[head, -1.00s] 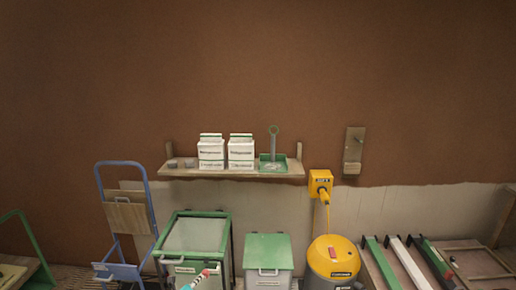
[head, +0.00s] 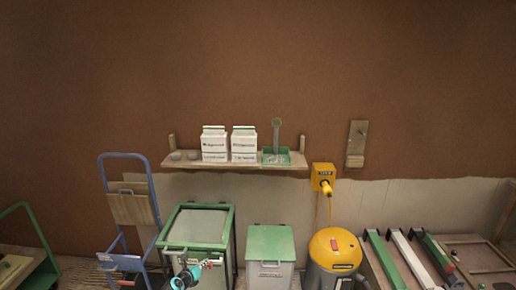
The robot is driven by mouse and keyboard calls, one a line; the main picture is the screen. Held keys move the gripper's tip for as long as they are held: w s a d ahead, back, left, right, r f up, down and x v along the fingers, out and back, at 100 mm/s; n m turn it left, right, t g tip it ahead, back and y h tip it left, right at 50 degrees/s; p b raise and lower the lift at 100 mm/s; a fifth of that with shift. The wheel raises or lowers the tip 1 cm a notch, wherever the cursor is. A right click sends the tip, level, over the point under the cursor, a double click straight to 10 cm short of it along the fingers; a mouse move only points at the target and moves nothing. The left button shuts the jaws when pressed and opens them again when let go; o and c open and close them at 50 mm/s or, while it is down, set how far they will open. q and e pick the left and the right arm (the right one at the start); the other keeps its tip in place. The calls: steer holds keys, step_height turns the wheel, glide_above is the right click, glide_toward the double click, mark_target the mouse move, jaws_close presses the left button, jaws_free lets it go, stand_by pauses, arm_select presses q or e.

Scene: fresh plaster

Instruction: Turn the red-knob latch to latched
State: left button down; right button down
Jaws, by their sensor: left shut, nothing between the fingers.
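I cannot make out a latch with a red knob for certain in the head view. A narrow wooden plate (head: 356,148) on the brown wall, right of the shelf, carries a small greenish knob or lever near its top. My left gripper (head: 190,274) is low in the picture, in front of the green-framed box (head: 197,225) with a pale panel. It is shut and empty, with teal and red-and-white parts showing around it. It is far below and left of the wall plate. My right gripper is not in view.
A shelf (head: 235,166) holds white packages and a green tray (head: 277,156). Below stand a blue hand truck (head: 127,205), a green-lidded bin (head: 270,245) and a yellow vacuum (head: 333,247), under a yellow wall box (head: 323,176). Green and white bars (head: 408,262) lie at right.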

arm_select(q)
steer(key=shift+r, duration=0.15)
steer(key=s, duration=0.6)
steer(key=shift+a+r, duration=0.2)
steer(key=shift+r, duration=0.05)
stand_by(0.3)
